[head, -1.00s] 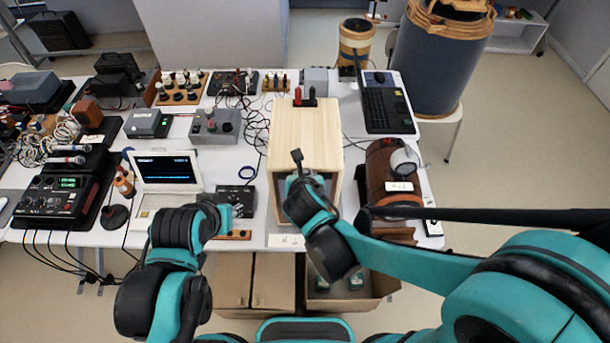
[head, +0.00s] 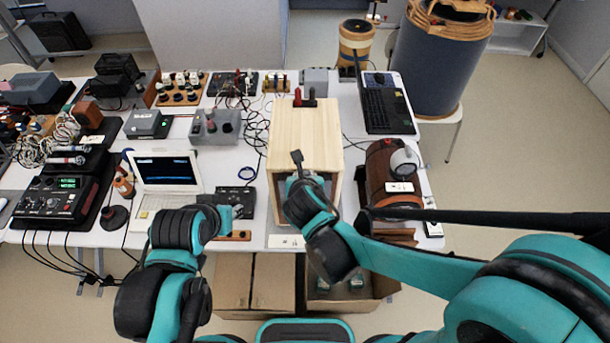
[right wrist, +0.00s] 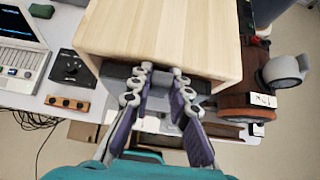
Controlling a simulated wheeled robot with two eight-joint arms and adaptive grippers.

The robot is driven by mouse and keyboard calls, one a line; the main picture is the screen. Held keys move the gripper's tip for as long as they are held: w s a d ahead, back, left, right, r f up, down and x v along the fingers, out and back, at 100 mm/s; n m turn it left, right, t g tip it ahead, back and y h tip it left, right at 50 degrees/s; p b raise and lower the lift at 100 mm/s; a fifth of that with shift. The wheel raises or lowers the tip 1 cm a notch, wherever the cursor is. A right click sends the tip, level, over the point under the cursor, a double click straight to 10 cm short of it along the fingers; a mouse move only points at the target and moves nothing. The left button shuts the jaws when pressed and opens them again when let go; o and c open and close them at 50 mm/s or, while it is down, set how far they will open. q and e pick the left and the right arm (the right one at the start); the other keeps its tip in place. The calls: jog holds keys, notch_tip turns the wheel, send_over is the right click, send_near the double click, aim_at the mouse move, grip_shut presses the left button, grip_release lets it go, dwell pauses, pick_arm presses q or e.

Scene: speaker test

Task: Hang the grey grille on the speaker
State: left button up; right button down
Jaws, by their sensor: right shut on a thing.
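The speaker (head: 305,130) is a pale wooden box on the white table, and its top fills the upper middle of the right wrist view (right wrist: 160,35). The grey grille (right wrist: 116,70) shows partly in the right wrist view, just below the speaker's front top edge. My right gripper (right wrist: 162,72) is shut on the grille at the speaker's front. Its fingers cover the middle of the grille, and whether the grille touches the speaker cannot be told. My left arm's end (head: 225,214) is over the table's front edge, left of the speaker; its fingers cannot be made out.
A laptop-like device (head: 166,172) and a black box (head: 236,200) stand left of the speaker. A brown cylinder device (head: 388,170) stands close on its right. Red and black terminals (head: 304,98) are behind its top.

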jog(key=shift+f+b, duration=0.5)
jog(key=shift+f, duration=0.05)
dwell(0.4)
jog(key=c, duration=1.3)
grip_release()
jog(key=shift+c, duration=0.2)
jog(key=shift+s+r, duration=0.1)
jog(key=v, duration=1.1)
jog(key=shift+s+r, duration=0.3)
